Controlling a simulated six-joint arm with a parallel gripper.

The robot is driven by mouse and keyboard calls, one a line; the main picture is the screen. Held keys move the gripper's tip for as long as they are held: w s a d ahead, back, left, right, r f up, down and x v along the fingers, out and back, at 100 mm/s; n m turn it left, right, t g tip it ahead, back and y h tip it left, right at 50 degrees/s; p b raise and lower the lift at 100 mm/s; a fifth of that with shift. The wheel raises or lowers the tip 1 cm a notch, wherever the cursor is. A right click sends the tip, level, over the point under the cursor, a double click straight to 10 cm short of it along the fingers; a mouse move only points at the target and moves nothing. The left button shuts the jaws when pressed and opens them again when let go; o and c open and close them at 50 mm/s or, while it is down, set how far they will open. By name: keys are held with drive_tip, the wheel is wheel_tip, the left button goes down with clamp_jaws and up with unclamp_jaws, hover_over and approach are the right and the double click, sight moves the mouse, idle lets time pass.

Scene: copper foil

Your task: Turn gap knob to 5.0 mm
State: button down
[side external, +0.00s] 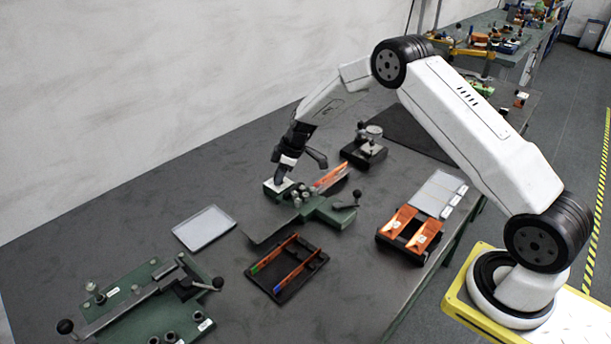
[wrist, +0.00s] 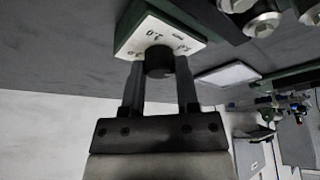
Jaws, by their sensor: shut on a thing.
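The gap knob (wrist: 160,63) is a dark round knob on a white dial plate (wrist: 155,27) with printed numbers, which appear turned and are only partly legible in the wrist view. My gripper (wrist: 160,80) is shut on the knob, with one finger on each side of it. In the side view my gripper (side external: 280,178) points down onto the white dial plate (side external: 274,187) at the back left of a green machine (side external: 330,211). The knob is hidden there by the fingers. I cannot tell which number the knob points to.
A clear tray (side external: 205,228) lies to the left. A box with orange pieces (side external: 408,231) stands at right. Another green machine with a long lever (side external: 140,305) is at front left. Bare table lies between them.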

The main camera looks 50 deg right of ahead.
drive_tip(key=shift+s+f, duration=0.15)
drive_tip(key=shift+c, duration=1.8)
unclamp_jaws()
drive_tip(key=shift+d+r, duration=0.1)
drive_tip(key=shift+r, duration=0.15)
drive_tip(key=shift+r, duration=0.2)
drive_tip(key=v, duration=0.7)
drive_tip(key=s+a+r+m+h, duration=0.1)
drive_tip(key=s+a+m, duration=0.1)
drive_tip(key=s, duration=0.7)
drive_tip(key=s+a+r+m+h, duration=0.1)
drive_tip(key=s+a+r+m, duration=0.1)
drive_tip(key=s, duration=0.8)
drive_tip(key=s+a+r+m+h, duration=0.1)
drive_tip(key=s+a+m, duration=0.3)
drive_tip(key=s, duration=0.5)
drive_tip(key=shift+s+a+r+m+g, duration=0.15)
drive_tip(key=shift+s+r+m+g, duration=0.05)
drive_tip(key=shift+r+m+g, duration=0.2)
